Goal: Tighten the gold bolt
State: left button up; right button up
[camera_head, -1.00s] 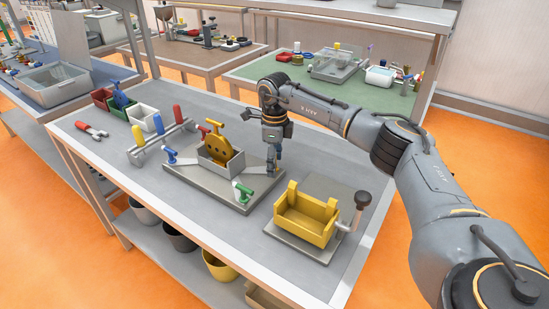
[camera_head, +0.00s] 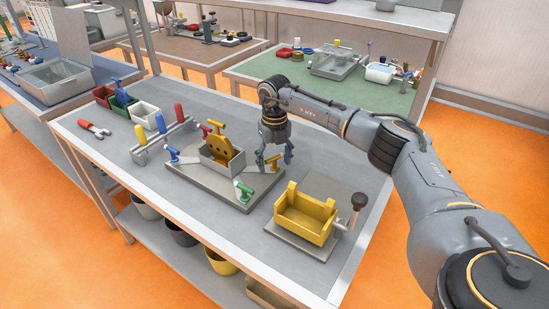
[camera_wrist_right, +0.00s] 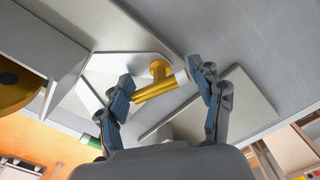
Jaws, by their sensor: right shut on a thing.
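The gold bolt (camera_wrist_right: 160,86), with a T-shaped handle and a pale end, stands on the light plate of the grey fixture (camera_wrist_right: 105,65) in the right wrist view. My right gripper (camera_head: 274,162) points down at the right corner of the fixture base (camera_head: 232,203) in the head view. In the right wrist view its two blue-padded fingers (camera_wrist_right: 163,87) are shut on the gold bolt, one at each end of the handle. The bolt is mostly hidden by the fingers in the head view. My left gripper is not in view.
A gold disc (camera_head: 217,145) stands in the fixture's grey box. Red (camera_head: 206,128), blue (camera_head: 171,155) and green (camera_head: 243,190) bolts surround it. A yellow vise (camera_head: 304,214) with a dark-knobbed crank is near on the right.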

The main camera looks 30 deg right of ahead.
jog(key=m+p, duration=0.2)
jog(key=m, duration=0.4)
jog(key=shift+s+m, duration=0.1)
jog(key=shift+m, duration=0.2)
jog(key=m+p, duration=0.1)
jog(key=m, duration=0.3)
jog(key=shift+f+m+p, duration=0.15)
jog(key=shift+m+p, duration=0.3)
jog(key=shift+m, duration=0.75)
jog(key=shift+a, duration=0.1)
jog(key=o, duration=1.1)
jog(key=shift+o, duration=0.2)
